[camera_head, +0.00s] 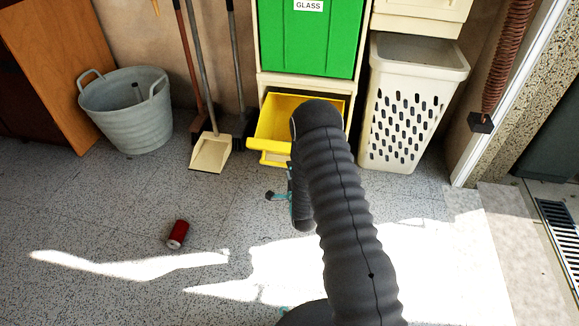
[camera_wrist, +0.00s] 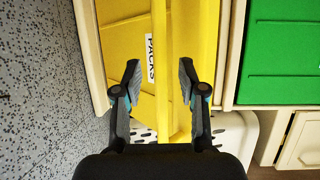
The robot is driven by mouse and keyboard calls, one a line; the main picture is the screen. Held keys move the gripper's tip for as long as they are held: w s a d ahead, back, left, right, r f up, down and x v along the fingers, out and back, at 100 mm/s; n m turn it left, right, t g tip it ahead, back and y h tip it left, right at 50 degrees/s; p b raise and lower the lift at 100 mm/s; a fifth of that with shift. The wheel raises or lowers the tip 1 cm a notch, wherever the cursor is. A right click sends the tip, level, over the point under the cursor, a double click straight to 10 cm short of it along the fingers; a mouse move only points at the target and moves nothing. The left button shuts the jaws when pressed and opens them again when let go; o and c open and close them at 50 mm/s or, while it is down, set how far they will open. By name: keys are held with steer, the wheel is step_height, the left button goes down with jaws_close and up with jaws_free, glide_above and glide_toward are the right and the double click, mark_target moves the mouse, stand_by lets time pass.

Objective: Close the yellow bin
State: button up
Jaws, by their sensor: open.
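The yellow bin (camera_head: 275,135) is tilted open at the bottom of the cream cabinet in the head view, with its inside showing. My arm hides its right part. In the wrist view the yellow bin (camera_wrist: 200,30) fills the middle, with a white "PACKS" label on its front and a raised yellow strip running up the picture. My gripper (camera_wrist: 160,85) is open and empty, its two fingers appearing on either side of that strip. I cannot tell whether they touch the bin. In the head view my gripper (camera_head: 278,195) is low in front of the bin, partly hidden by my arm.
A shut green "GLASS" bin (camera_head: 310,40) sits above. A cream perforated basket (camera_head: 410,105) stands right. A grey tub (camera_head: 128,112) and a dustpan (camera_head: 211,152) with brooms stand left. A red can (camera_head: 178,234) lies on the otherwise clear floor.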

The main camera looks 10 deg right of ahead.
steer(key=shift+w+f, duration=0.15)
steer(key=shift+w, duration=1.35)
jaws_close()
